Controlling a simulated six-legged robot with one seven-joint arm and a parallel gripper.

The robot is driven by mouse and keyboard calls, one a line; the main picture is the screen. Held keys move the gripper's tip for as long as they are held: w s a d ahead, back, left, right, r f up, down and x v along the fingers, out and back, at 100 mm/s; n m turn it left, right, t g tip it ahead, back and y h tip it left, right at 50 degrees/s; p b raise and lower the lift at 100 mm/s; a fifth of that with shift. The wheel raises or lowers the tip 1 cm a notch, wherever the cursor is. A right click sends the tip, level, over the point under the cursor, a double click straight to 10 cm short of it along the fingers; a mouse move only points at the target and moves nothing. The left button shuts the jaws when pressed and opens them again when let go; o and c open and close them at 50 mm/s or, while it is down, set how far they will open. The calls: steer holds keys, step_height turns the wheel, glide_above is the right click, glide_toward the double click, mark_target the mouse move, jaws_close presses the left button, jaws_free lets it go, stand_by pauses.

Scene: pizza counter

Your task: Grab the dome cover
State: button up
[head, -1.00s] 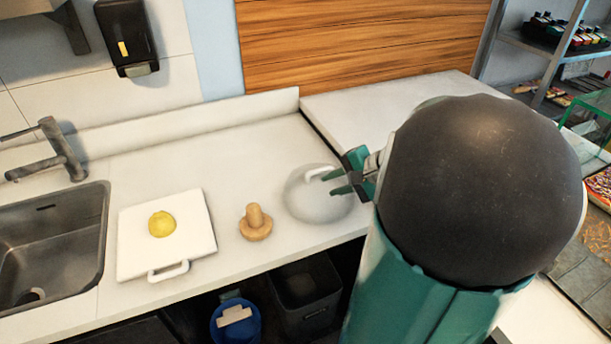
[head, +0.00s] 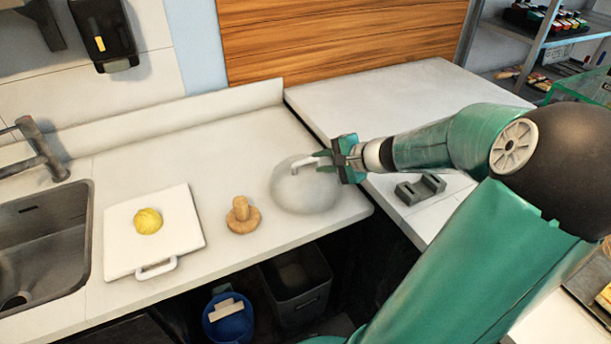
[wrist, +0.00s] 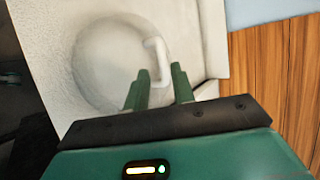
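The dome cover (head: 300,196) is a translucent, whitish dome with a white loop handle (head: 303,162) on top. It rests on the counter near the front right corner. My gripper (head: 320,161) is at the handle from the right, with green fingers. In the wrist view, the dome cover (wrist: 108,72) lies ahead, and my gripper (wrist: 157,77) has its fingers apart with the handle (wrist: 157,58) in line with the gap. The handle's lower end reaches toward the fingertips; whether they touch it is unclear.
A wooden press (head: 242,215) stands left of the dome. A white board (head: 185,225) with a yellow dough ball (head: 147,220) is further left, beside the sink (head: 40,240). A grey holder (head: 420,189) sits on the right counter. Bins stand below the counter's front edge.

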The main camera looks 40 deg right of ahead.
mark_target(307, 161)
steer(key=shift+d+x, duration=0.2)
steer(key=shift+x, duration=1.1)
steer(key=shift+d+x, duration=0.15)
steer(key=shift+x, duration=1.2)
jaws_close()
